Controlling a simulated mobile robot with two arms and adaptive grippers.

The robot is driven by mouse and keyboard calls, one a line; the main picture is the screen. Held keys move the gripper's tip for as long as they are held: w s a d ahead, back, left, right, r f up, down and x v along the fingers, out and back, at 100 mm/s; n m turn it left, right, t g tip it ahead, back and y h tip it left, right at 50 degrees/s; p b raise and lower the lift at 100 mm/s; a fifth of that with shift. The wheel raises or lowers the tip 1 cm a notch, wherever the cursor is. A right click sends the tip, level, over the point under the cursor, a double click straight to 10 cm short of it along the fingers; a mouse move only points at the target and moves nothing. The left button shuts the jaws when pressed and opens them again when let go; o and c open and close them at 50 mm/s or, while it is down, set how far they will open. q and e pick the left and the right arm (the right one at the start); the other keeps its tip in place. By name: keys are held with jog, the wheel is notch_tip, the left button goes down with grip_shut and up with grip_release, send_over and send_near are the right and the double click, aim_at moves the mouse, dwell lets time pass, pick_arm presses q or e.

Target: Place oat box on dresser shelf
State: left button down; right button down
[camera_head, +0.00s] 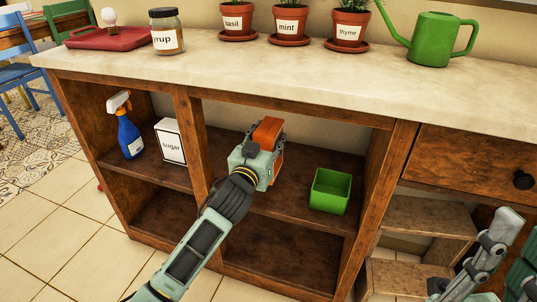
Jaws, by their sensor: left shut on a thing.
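An orange-brown box (267,131), which I take to be the oat box, is in my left gripper (262,155). The gripper is shut on it and hides much of it; no label shows. The box is inside the middle bay of the wooden dresser, above the upper shelf (228,149), between the sugar box and the green bin. I cannot tell whether it touches the shelf. Part of my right gripper (470,268) shows at the lower right, away from the box; its jaw state is unclear.
A green bin (330,191) stands on the same shelf at right. A sugar box (170,142) and a blue spray bottle (129,137) stand in the left bay. The top (300,75) holds a jar (166,32), potted herbs and a green watering can (433,40).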

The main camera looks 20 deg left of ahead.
pick_arm(q)
notch_tip(320, 180, down, 4)
jog(key=shift+r+b, duration=0.25)
jog(key=shift+b, duration=0.5)
jog(key=shift+f, duration=0.25)
jog(key=shift+r, duration=0.15)
jog(key=shift+f, duration=0.2)
jog(key=c, duration=1)
grip_release()
